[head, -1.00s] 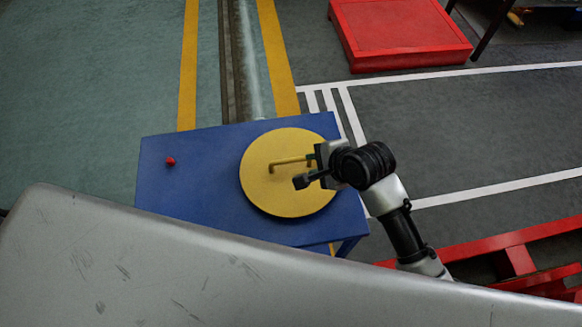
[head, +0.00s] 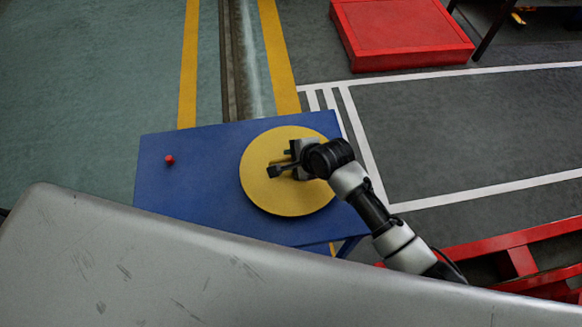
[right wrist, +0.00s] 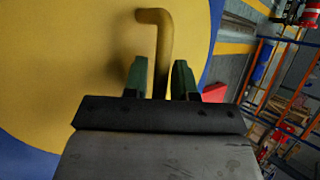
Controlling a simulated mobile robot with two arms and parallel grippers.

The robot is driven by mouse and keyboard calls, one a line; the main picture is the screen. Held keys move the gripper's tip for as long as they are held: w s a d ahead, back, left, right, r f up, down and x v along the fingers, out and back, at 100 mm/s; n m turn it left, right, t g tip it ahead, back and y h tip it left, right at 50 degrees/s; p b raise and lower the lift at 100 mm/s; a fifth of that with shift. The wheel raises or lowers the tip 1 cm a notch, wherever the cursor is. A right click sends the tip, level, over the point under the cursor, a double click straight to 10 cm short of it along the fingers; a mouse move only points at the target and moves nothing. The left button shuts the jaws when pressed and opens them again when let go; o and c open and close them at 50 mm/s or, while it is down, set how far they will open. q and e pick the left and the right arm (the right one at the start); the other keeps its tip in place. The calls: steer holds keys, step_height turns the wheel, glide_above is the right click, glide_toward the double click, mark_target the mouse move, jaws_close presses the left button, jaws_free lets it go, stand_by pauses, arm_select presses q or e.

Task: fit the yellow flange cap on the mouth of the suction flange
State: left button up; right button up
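The yellow flange cap (head: 262,190) is a large round disc lying on the blue table. Its bent rod handle (right wrist: 160,40) stands out from its face in the right wrist view. My right gripper (head: 283,161) is over the cap. In the right wrist view its two fingers (right wrist: 160,78) stand one on each side of the handle, spread, with a narrow gap at least on the left side. In the head view the gripper hides the handle. My left gripper is not in view. I cannot make out the suction flange in either view.
The blue table (head: 200,205) is bare left of the cap except for a small red knob (head: 169,160). A red box-like platform (head: 400,35) lies on the floor at the back right. Red framing (head: 520,260) is at the lower right. The marked floor between them is clear.

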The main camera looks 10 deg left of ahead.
jaws_close()
stand_by(0.4)
